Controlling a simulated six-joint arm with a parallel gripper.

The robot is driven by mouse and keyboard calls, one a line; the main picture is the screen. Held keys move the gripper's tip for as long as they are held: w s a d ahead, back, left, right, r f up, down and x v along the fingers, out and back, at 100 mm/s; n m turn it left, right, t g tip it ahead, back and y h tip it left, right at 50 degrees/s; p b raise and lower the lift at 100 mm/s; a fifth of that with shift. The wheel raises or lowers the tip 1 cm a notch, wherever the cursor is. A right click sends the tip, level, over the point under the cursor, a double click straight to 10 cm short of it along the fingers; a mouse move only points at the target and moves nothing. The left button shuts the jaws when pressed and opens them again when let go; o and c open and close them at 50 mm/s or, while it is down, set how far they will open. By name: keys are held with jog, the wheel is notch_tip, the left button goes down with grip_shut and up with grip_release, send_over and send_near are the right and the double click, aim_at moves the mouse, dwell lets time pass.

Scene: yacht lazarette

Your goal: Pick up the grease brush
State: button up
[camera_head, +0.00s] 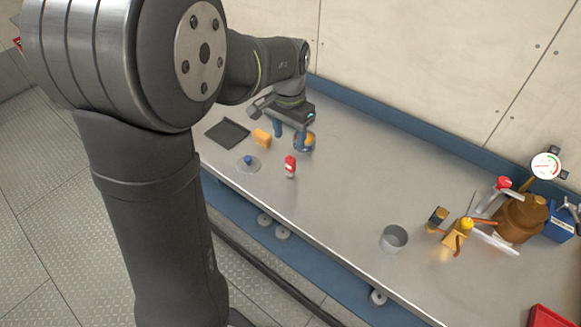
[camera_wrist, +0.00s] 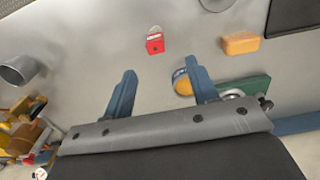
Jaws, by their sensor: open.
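I cannot pick out the grease brush for certain in either view. A cluster of small yellow, orange and dark items (camera_head: 458,238) lies on the right part of the bench, and something in it may be the brush. Yellow and brown items also show at the left edge of the wrist view (camera_wrist: 22,108), partly cut off. My gripper (camera_head: 292,137) is over the far left part of the bench, well away from that cluster. A blue-and-yellow tin (camera_wrist: 180,84) shows partly behind the right finger.
A red padlock (camera_head: 290,166), orange block (camera_head: 261,137), dark tray (camera_head: 227,133) and blue-knobbed disc (camera_head: 249,163) lie near my gripper. A grey cup (camera_head: 394,238) stands left of the cluster. A brown vessel (camera_head: 519,217) and gauge (camera_head: 545,165) stand right. Mid-bench is clear.

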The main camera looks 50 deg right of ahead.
aim_at(290, 167)
notch_tip(290, 167, down, 6)
jog(key=shift+f, duration=0.25)
jog(key=f, duration=0.4)
jog(key=shift+s+a+f, duration=0.1)
jog(key=shift+s+a, duration=0.1)
jog(key=shift+s, duration=0.15)
jog(key=shift+f, duration=0.55)
jog(key=c, duration=1)
